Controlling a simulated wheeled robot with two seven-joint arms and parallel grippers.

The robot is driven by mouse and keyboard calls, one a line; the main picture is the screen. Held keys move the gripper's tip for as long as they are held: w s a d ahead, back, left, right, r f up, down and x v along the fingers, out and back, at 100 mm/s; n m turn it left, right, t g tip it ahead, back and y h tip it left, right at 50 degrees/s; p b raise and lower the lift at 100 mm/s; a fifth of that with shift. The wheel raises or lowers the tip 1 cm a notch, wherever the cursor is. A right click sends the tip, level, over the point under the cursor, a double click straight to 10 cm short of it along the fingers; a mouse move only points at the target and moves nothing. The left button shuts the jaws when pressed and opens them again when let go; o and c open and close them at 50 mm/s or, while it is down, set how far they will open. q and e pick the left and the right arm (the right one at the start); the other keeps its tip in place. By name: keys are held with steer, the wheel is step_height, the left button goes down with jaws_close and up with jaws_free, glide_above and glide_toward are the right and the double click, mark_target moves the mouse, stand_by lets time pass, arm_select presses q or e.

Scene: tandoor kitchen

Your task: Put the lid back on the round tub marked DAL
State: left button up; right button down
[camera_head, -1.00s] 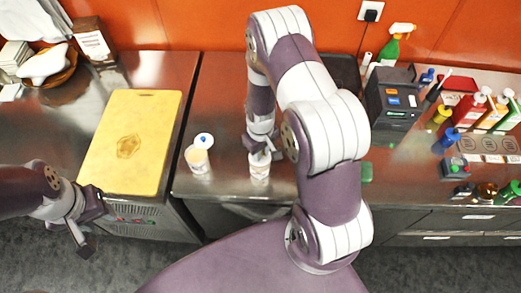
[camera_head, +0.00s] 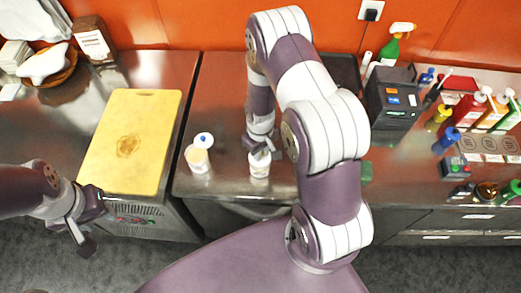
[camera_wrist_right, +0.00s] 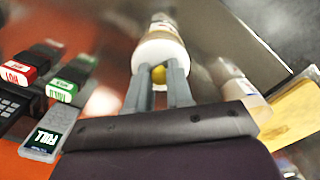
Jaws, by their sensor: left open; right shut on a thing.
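A white round tub (camera_head: 259,168) stands near the counter's front edge, below my right gripper (camera_head: 261,149). In the right wrist view the gripper's fingers (camera_wrist_right: 160,84) are shut on a yellow knob (camera_wrist_right: 158,74) of a white lid (camera_wrist_right: 157,52). The lid appears to be on or just above that tub; I cannot tell if it is seated. A second tub (camera_head: 198,161) with pale orange contents stands to the left, with a white lid with a blue knob (camera_head: 204,140) behind it. No DAL mark is legible. My left gripper (camera_head: 92,222) is open and empty, off the counter's front.
A yellow board (camera_head: 130,140) lies on the left counter. A black machine (camera_head: 392,97), bottles (camera_head: 480,108) and small containers crowd the right side. The counter around the two tubs is mostly clear.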

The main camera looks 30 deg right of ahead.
stand_by(0.3)
steer(key=shift+c, duration=2.3)
jaws_free()
step_height(320, 180, up, 7)
steer(key=p, duration=0.6)
jaws_close()
steer(key=shift+f, duration=0.25)
